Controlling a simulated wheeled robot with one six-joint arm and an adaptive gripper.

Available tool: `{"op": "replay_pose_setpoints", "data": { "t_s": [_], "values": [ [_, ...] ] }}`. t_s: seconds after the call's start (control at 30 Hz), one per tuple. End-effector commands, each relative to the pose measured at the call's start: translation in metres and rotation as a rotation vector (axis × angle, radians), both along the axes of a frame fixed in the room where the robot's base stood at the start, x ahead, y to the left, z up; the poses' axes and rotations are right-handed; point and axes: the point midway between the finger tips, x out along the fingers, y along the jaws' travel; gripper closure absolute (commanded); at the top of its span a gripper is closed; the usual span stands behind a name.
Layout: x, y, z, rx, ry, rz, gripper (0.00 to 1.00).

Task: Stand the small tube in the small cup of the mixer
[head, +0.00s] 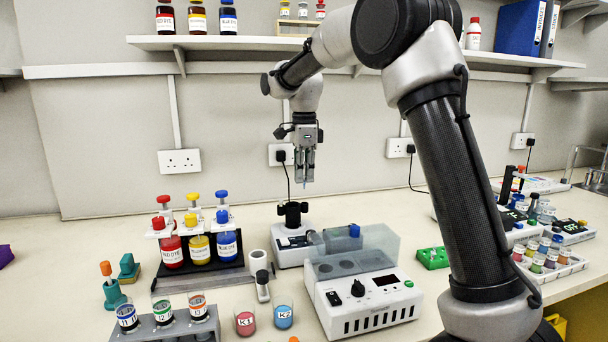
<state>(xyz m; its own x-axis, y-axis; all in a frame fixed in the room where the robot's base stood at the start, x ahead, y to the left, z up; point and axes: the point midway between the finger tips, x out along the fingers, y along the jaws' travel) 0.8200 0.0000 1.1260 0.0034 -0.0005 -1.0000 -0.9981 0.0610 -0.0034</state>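My gripper (305,166) hangs fingers-down in front of the wall, above the mixer. Its fingers are close together, and a thin bluish tip shows just below them. This looks like the lower end of the small tube (305,184); the rest is hidden between the fingers. The mixer (292,248) is a small white box on the bench with a black top. Its small black cup (292,211) stands up from that top. The tube tip is above the cup and apart from it, slightly to its right in the picture.
A white machine with a clear lid (362,300) stands right in front of the mixer. Dye bottles in a rack (200,250) stand to the left. A shelf (240,43) runs above.

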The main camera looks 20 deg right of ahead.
Motion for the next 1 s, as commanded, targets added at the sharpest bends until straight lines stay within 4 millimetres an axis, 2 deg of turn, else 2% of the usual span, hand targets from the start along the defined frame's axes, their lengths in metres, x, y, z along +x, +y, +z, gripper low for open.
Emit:
{"op": "replay_pose_setpoints", "data": {
  "t_s": [0.6,1.0],
  "values": [
    [0.000,0.000,-0.049,0.000,0.001,0.000,1.00],
    [0.000,0.000,-0.055,0.000,0.000,0.000,1.00]
  ]
}}
